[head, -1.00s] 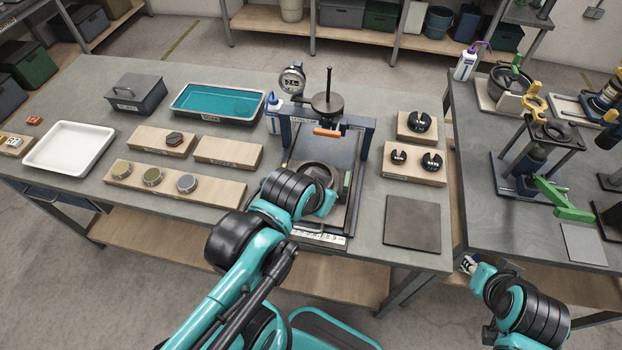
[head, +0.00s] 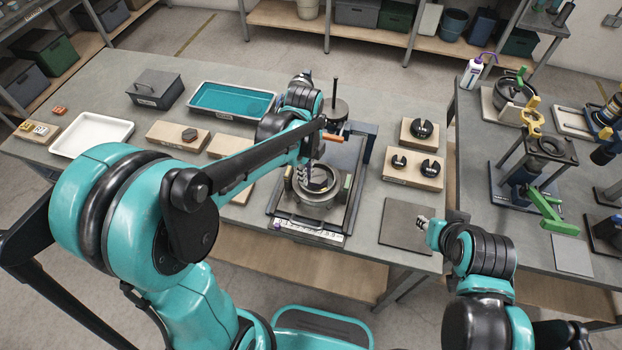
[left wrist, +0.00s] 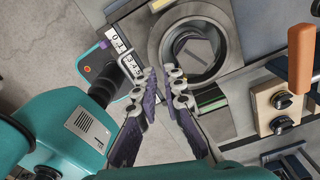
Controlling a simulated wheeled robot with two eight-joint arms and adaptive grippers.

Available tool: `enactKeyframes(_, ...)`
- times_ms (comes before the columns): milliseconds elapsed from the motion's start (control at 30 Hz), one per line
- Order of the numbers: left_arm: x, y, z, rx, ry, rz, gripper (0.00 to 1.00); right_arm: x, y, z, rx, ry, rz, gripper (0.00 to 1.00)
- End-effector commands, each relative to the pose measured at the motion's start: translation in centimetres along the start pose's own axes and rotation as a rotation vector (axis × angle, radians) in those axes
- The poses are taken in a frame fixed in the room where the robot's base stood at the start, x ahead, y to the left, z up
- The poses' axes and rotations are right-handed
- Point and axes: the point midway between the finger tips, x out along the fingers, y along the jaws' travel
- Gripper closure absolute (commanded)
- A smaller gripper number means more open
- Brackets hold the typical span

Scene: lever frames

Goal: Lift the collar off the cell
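The cell and collar show as a round grey-black ring (head: 315,201) on the base of the lever frame (head: 362,155). In the left wrist view the ring (left wrist: 229,38) surrounds a recessed face with a dark hexagonal shape; I cannot tell where collar and cell divide. My left gripper (head: 310,170) reaches over the ring from its far left side. In the left wrist view its two fingers (left wrist: 160,76) are apart and empty, beside the ring and not seen touching it. The frame's orange handle (head: 332,137) stands behind the ring. My right gripper (head: 424,222) is over the dark square plate's edge; its finger gap is unclear.
A dark square plate (head: 404,232) lies right of the frame. Wooden blocks with black slotted weights (head: 421,129) stand behind it. A teal tray (head: 234,101) and a white tray (head: 92,139) are at left. A second bench (head: 470,200) stands at right.

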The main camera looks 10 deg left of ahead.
Motion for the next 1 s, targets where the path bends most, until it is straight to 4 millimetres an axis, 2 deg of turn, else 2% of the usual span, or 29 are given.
enactKeyframes(300, 4.8, 0.0, -0.5, -0.001, 0.000, -0.002, 0.91, 1.6, 0.0, 1.1, 0.000, 0.000, 0.000, 0.69)
enactKeyframes(433, 6.1, 0.0, -0.4, -0.003, -0.001, -0.002, 0.91, 1.9, 0.0, 1.3, 0.000, 0.000, 0.000, 0.69)
enactKeyframes(700, 6.3, 0.0, -0.4, -0.004, -0.001, -0.002, 0.91, 1.8, 0.0, 1.3, 0.000, 0.000, 0.000, 0.69)
enactKeyframes(767, 6.3, 0.0, -0.4, -0.004, -0.001, -0.002, 1.00, 1.8, 0.0, 1.3, 0.000, 0.000, 0.000, 0.69)
enactKeyframes(1000, 6.3, 0.0, -0.4, -0.004, -0.001, -0.002, 1.00, 1.8, 0.0, 1.3, 0.000, 0.000, 0.000, 0.69)
